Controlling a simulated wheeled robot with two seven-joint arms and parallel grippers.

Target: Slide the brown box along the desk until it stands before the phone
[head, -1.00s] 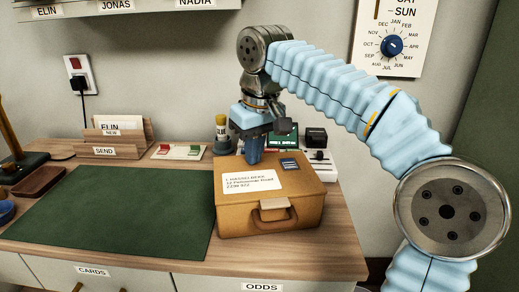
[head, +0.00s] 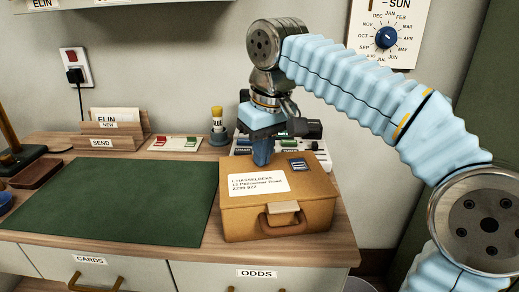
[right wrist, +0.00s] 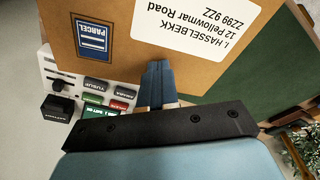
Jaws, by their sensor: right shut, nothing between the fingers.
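The brown box (head: 280,219) lies flat on the desk (head: 210,256), near its front right part, with a white address label, a blue parcel sticker and a front handle. My right gripper (head: 262,162) is shut and empty, pointing down, its fingertips at the top of the box near the back edge, seemingly touching it. In the right wrist view its blue fingers (right wrist: 156,80) overlap the box top (right wrist: 120,63) beside the label. Right behind the box is a pale device (head: 242,148) with labelled keys, seemingly the phone, partly hidden by box and gripper. My left gripper is out of view.
A green mat (head: 105,205) lies left of the box. A yellow-topped bottle (head: 218,128), a small panel with red and green pieces (head: 174,143) and a letter holder (head: 112,138) stand along the back. Little desk is free before and right of the box.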

